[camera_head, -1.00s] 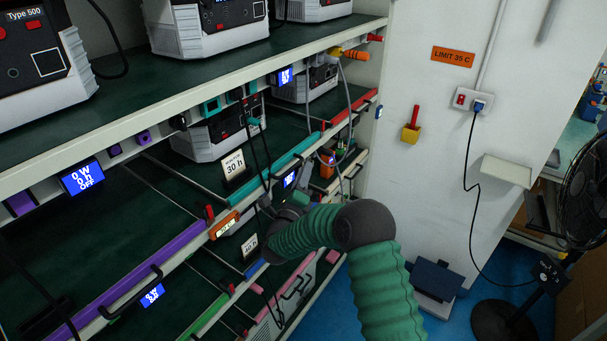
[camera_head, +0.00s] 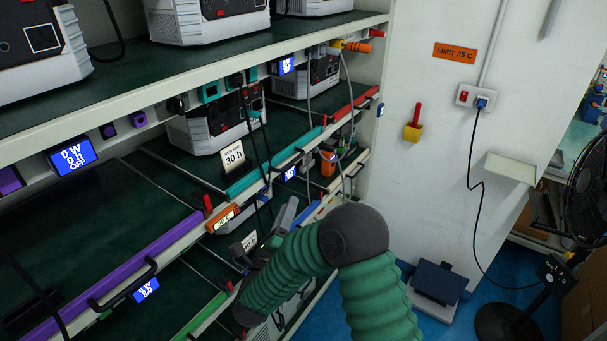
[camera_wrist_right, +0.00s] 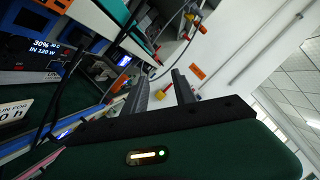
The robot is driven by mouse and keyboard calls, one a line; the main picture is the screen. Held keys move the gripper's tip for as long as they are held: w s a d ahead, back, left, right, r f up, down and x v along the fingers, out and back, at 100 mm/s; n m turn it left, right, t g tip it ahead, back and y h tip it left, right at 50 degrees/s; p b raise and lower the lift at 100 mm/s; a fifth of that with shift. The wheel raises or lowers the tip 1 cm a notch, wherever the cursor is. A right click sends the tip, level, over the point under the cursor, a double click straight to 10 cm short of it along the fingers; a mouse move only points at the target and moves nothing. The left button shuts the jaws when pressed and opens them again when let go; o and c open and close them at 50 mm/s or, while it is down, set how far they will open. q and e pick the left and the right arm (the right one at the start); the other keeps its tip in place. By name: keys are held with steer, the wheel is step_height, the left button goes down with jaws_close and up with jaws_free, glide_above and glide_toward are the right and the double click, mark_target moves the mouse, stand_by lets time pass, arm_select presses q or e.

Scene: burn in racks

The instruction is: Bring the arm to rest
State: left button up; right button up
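My right arm comes up from the bottom of the head view, bends at a dark elbow and reaches back left to the front of the racks. My right gripper (camera_head: 266,235) is in front of the lower shelves, near the orange timer (camera_head: 222,220). In the right wrist view its two dark fingers (camera_wrist_right: 160,78) stand apart with nothing between them. I cannot tell from the head view whether it touches a shelf edge. My left gripper is not in view.
Green shelves with a purple front rail (camera_head: 125,260), a teal rail (camera_head: 255,180) and hanging cables fill the left. A "30 h" card (camera_head: 234,157) stands on one shelf. A white wall with a socket (camera_head: 476,97) and a black fan (camera_head: 585,200) are at right.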

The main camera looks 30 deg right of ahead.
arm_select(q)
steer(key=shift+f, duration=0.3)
arm_select(e)
steer(key=shift+v, duration=0.95)
steer(key=shift+d, duration=0.1)
